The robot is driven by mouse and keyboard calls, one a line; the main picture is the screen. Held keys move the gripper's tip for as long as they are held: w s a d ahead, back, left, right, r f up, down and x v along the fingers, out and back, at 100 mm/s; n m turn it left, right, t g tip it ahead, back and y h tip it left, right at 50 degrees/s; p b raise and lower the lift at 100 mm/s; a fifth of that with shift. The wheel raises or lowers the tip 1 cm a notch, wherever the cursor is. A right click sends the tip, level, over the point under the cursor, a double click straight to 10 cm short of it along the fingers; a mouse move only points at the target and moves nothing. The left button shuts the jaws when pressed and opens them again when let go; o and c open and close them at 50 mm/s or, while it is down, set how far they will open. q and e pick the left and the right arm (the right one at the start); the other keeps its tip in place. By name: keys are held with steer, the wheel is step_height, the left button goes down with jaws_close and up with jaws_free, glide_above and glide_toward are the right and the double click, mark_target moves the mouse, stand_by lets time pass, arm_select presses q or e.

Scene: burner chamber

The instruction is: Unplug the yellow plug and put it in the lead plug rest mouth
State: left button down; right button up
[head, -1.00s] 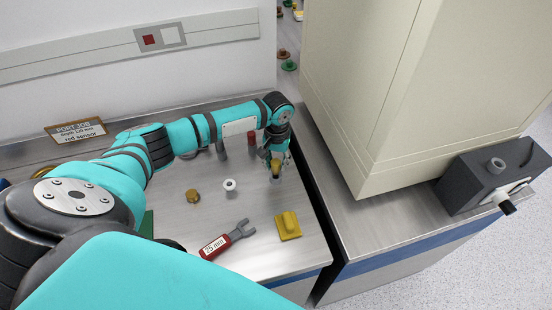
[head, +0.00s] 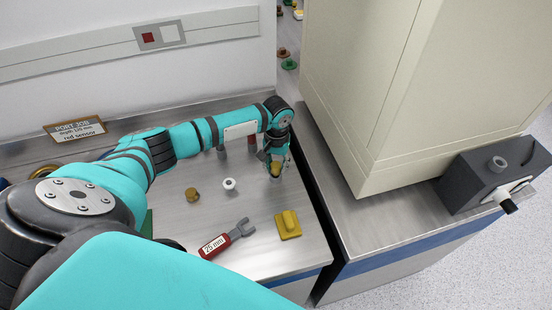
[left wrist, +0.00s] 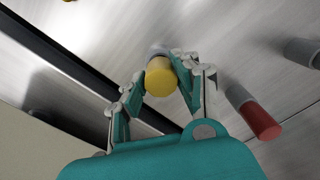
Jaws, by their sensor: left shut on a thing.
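My left gripper (head: 276,166) is at the right part of the steel bench, pointing down near its right edge. In the left wrist view its fingers (left wrist: 154,88) are shut around a yellow plug (left wrist: 160,79), a short round cylinder. The plug also shows small in the head view (head: 275,171). A grey round part (left wrist: 158,50) shows beyond the plug's far end. I cannot tell whether the plug sits in it or just above it. I cannot make out which part is the lead plug rest mouth. My right gripper is out of view.
A red-topped cylinder (left wrist: 260,120) stands close beside the gripper, with a grey post (head: 221,152) further left. A white knob (head: 229,184), brass knob (head: 193,194), yellow block (head: 288,225) and red-handled wrench (head: 230,238) are on the bench. A tall cream cabinet (head: 390,90) stands right.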

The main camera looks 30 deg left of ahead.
arm_select(q)
steer(key=shift+f, duration=0.7)
steer(key=c, duration=0.9)
jaws_free()
steer(key=shift+r, duration=0.1)
